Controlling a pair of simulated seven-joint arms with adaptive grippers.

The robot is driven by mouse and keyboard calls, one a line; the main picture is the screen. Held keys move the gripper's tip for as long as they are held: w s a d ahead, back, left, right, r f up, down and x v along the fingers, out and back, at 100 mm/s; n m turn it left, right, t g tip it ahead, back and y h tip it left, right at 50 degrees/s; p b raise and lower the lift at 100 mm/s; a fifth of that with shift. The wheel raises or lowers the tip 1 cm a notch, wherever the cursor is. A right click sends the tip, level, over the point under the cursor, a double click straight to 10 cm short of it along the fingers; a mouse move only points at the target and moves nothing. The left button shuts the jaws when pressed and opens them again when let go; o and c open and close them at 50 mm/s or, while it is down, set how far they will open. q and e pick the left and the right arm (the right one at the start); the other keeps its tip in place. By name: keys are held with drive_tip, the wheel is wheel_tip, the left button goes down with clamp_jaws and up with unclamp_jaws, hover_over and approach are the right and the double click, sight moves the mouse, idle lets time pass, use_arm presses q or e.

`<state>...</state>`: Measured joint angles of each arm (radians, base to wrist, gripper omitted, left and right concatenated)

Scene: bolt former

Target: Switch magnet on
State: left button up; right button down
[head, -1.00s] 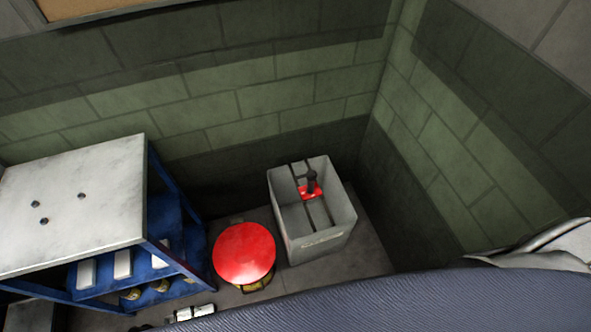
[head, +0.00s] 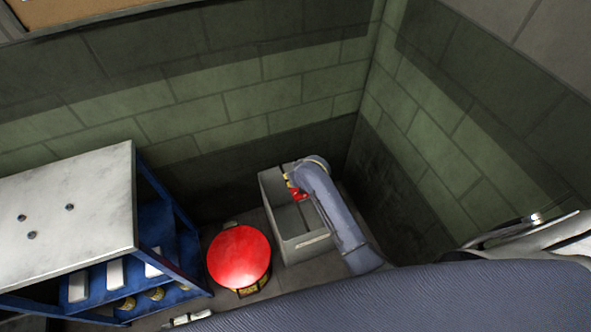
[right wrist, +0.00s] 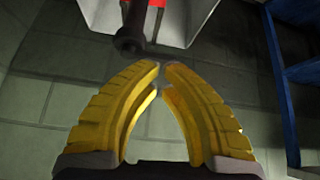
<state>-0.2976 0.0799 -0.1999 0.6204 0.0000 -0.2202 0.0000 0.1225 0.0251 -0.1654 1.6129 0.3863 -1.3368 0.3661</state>
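The grey open-topped box (head: 311,246) stands on the floor in the corner in the head view. A red piece (head: 300,195) shows inside it, partly covered by my right arm. In the right wrist view a black lever with a round end (right wrist: 130,38) sticks out beside the red base (right wrist: 157,3). My right gripper (head: 288,182) is over the box in the head view. In the right wrist view its yellow fingers (right wrist: 160,68) have their tips almost together, with nothing between them. The lever end lies just beyond the tips, apart from them in the picture. My left gripper is out of view.
A red round-topped object (head: 239,255) with a yellow-and-black base stands left of the box. A blue-framed table with a pale top (head: 70,215) and blue shelves is further left. Green-grey block walls (head: 220,90) close off the back and right.

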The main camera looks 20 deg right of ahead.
drive_tip(key=shift+m+t, duration=0.4)
drive_tip(key=shift+t, duration=0.1)
drive_tip(key=w+r, duration=0.2)
drive_tip(key=r, duration=0.1)
drive_tip(key=w+r, duration=0.1)
drive_tip(key=r, duration=0.1)
drive_tip(key=shift+a, duration=0.3)
drive_tip(key=shift+f, duration=0.1)
wheel_tip(320, 180, down, 8)
drive_tip(key=w, duration=0.2)
drive_tip(key=shift+w+a, duration=0.15)
idle(0.4)
idle(0.3)
